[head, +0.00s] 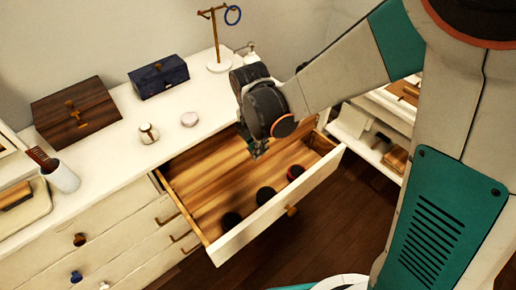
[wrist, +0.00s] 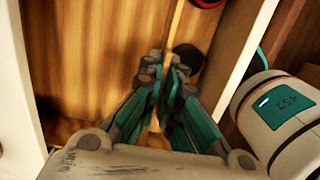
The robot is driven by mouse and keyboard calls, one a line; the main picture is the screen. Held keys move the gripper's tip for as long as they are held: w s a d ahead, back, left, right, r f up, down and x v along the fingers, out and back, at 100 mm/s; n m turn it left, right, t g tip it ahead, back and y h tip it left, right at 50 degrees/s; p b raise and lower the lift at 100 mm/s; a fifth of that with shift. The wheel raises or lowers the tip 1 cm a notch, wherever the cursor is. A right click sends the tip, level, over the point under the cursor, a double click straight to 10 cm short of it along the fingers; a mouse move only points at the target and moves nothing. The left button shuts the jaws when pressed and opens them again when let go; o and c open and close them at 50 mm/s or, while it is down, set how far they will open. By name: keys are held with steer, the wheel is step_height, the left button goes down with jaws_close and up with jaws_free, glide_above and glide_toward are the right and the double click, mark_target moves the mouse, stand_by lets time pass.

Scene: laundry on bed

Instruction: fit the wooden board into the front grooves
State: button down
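My gripper (head: 258,150) hangs over the open drawer (head: 238,243), near its back right part. In the wrist view, the gripper (wrist: 172,72) has its fingers closed together around a thin, light wooden board (wrist: 176,28), seen almost edge-on. The board runs up from between the fingers toward the top of the picture. In the head view I cannot make the board out apart from the wooden drawer floor. The front grooves cannot be told in either view. Whether the board touches the drawer is unclear.
In the drawer lie dark round items: one at the left (head: 231,220), one in the middle (head: 265,195) and a red-topped one (head: 295,172). On the dresser top stand a brown box (head: 75,112), a blue box (head: 158,76) and a jewellery stand (head: 219,66).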

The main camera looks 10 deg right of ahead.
steer(key=shift+f+b, duration=2.15)
steer(key=shift+f, duration=0.45)
stand_by(0.4)
steer(key=shift+f, duration=2.4)
steer(key=c, duration=2.2)
jaws_free()
steer(key=o, duration=0.5)
steer(key=shift+s+a+r, duration=0.1)
steer(key=shift+a+r, duration=0.05)
steer(key=shift+r, duration=1.7)
steer(key=shift+s+a+r, duration=0.1)
steer(key=shift+a+r, duration=0.05)
steer(key=shift+r, duration=1.7)
